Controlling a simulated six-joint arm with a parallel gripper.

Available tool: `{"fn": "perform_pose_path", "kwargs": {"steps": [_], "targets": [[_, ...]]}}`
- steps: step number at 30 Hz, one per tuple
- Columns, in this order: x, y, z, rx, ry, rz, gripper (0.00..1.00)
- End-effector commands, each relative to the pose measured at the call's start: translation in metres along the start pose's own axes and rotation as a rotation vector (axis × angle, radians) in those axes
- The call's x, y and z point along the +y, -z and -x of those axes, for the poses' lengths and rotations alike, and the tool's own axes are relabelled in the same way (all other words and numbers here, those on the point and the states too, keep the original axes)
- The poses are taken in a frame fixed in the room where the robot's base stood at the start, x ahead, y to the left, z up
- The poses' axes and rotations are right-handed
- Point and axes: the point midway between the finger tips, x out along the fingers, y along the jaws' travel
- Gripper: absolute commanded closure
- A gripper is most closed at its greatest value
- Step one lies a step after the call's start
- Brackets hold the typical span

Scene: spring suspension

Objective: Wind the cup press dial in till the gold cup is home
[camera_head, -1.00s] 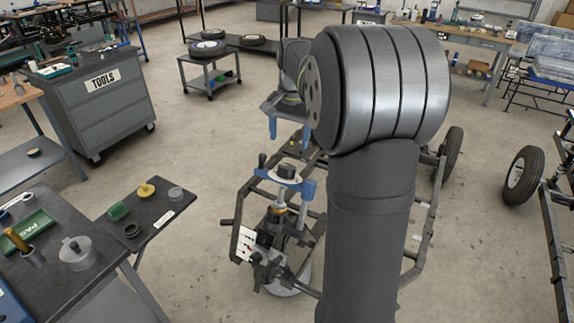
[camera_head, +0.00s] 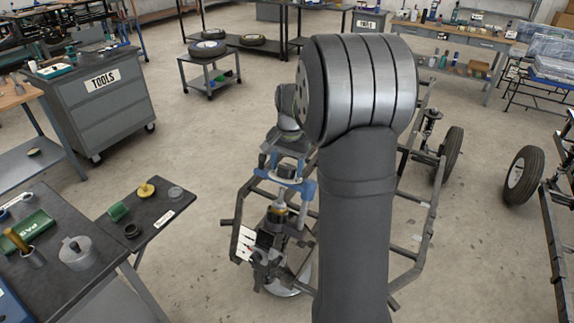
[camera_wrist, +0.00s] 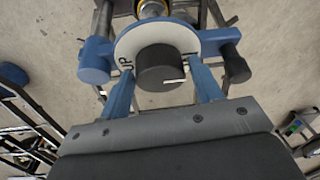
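The cup press is a blue frame (camera_wrist: 96,62) clamped at the suspension strut. Its dial, a black round knob (camera_wrist: 160,68), stands on a white disc (camera_wrist: 128,45) with lettering in the wrist view. My gripper (camera_wrist: 161,72) is open, its two blue fingers on either side of the knob with a small gap showing at each side. In the head view my gripper (camera_head: 285,172) is right over the press, and the dial is mostly hidden. The gold cup (camera_wrist: 152,9) shows partly beyond the disc in the wrist view; its seating cannot be made out.
The press is on a dark metal chassis frame (camera_head: 420,215) with wheels. A white panel (camera_head: 246,243) stands at the press's lower left. A side tray table (camera_head: 165,213) with small parts and a dark bench (camera_head: 95,270) lie to the left. Open floor surrounds the frame.

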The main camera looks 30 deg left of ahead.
Motion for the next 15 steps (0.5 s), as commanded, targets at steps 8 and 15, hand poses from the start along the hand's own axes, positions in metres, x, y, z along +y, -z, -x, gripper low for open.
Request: {"fn": "perform_pose_path", "kwargs": {"steps": [8, 15], "targets": [[-0.0002, 0.0001, 0.0003, 0.0, -0.002, -0.005, 0.75], [-0.001, 0.0003, 0.0005, 0.0, -0.041, -0.099, 0.75]]}}
